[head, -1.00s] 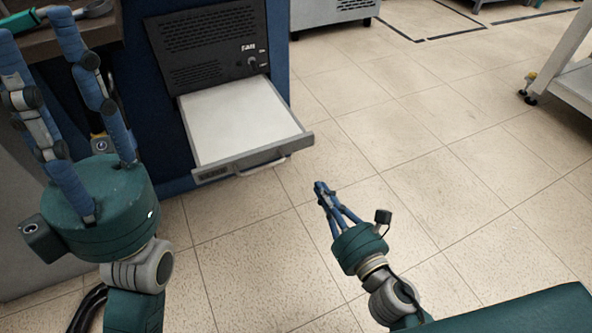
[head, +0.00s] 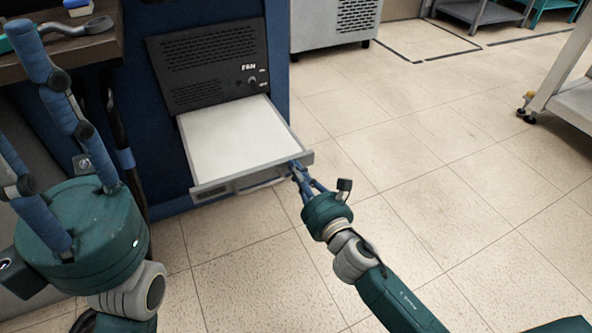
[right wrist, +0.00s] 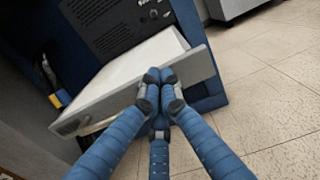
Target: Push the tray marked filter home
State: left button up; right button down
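The tray (head: 232,142) is a white-bottomed drawer pulled out of the blue cabinet, with a grey front (head: 240,184) and a bar handle. Its label is too small to read. In the right wrist view the tray front (right wrist: 120,92) slants across the picture. My right gripper (head: 296,168) is at the right end of the tray front. In the right wrist view its fingertips (right wrist: 160,82) are together and appear to touch the front face, with nothing held between them. My left gripper (head: 35,105) is at the left, fingers spread, apart from the tray.
The blue cabinet (head: 277,75) has a black vented panel (head: 208,65) with a knob above the tray. A workbench (head: 75,47) with a tool stands at the left. A grey unit (head: 332,25) is behind. The floor at right is clear up to a wheeled cart (head: 570,95).

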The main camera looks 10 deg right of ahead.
jog(key=shift+w, duration=0.25)
jog(key=shift+w+a, duration=0.1)
